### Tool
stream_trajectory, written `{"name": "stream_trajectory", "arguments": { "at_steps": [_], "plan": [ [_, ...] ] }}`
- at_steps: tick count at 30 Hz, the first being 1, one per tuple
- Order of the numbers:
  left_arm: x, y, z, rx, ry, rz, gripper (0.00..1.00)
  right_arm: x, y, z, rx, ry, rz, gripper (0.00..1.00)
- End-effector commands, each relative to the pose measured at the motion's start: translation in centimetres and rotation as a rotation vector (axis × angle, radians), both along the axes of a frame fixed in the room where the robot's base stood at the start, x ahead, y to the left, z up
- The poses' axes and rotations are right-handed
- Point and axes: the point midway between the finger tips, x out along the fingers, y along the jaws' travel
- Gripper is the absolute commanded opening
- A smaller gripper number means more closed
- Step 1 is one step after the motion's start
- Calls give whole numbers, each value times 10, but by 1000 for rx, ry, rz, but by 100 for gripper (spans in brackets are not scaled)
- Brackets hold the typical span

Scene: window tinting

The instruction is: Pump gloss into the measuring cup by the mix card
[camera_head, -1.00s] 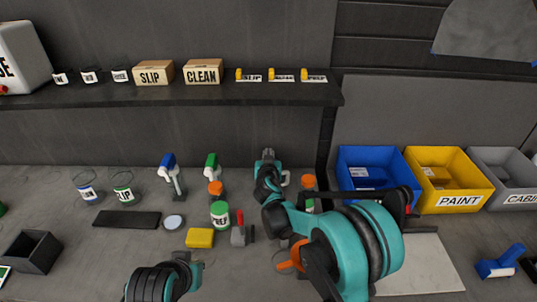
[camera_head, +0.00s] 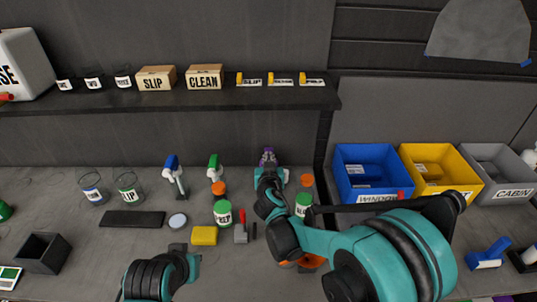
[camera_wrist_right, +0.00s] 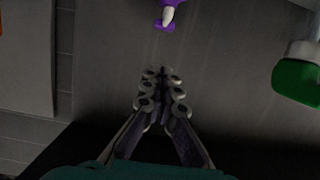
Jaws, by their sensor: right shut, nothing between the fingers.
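My right gripper (camera_head: 268,168) is shut and empty at the back of the bench, by a purple nozzle head (camera_head: 268,155). In the right wrist view, my shut fingertips (camera_wrist_right: 161,76) are apart in the picture from the purple head with a white tip (camera_wrist_right: 168,12). An orange-capped bottle with a green label (camera_head: 303,204) stands right of my right forearm; its label is partly hidden and I cannot confirm it is gloss. Two clear cups, the left (camera_head: 92,188) and the right (camera_head: 128,188), stand at left. A card (camera_head: 9,278) lies at the lower left edge. My left gripper (camera_head: 192,262) is low in view, its opening unclear.
Blue (camera_head: 172,170) and green (camera_head: 214,165) spray bottles stand at the back. A second orange-capped green-labelled bottle (camera_head: 222,212), a yellow sponge (camera_head: 204,236) and a black box (camera_head: 42,252) are on the bench. A shelf (camera_head: 220,97) runs above; bins stand at right.

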Motion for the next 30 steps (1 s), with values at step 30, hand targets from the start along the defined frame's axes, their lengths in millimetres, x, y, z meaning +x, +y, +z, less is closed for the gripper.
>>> {"name": "stream_trajectory", "arguments": {
  "at_steps": [30],
  "plan": [
    [0,0,-15,0,0,0,0,-172,-159,4,-49,421,-151,0]
  ]
}}
